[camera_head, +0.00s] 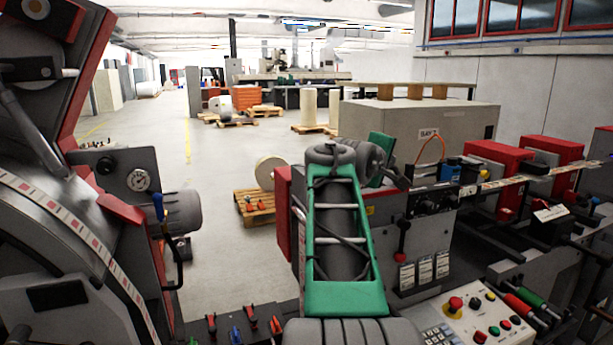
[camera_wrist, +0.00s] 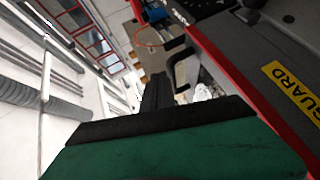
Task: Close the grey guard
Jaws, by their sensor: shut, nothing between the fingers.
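The grey guard (camera_wrist: 275,55) fills the right of the wrist view, tilted in the picture, with a red edge and a yellow GUARD label (camera_wrist: 296,88). A black bar handle (camera_wrist: 172,72) stands out beside its red edge. My gripper (camera_wrist: 157,82) shows in the wrist view as dark fingers beyond a green and black body. The fingers are together and empty, just left of the handle in the picture; I cannot tell whether they touch it. In the head view my green arm covers the middle, and I cannot clearly pick out the guard or fingertips.
A control panel (camera_head: 480,318) with a red button and keypad is at lower right in the head view. Red-and-grey machine units (camera_head: 500,165) stand at right. A large curved machine (camera_head: 60,240) fills the left. Open floor (camera_head: 150,110) lies beyond, with pallets.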

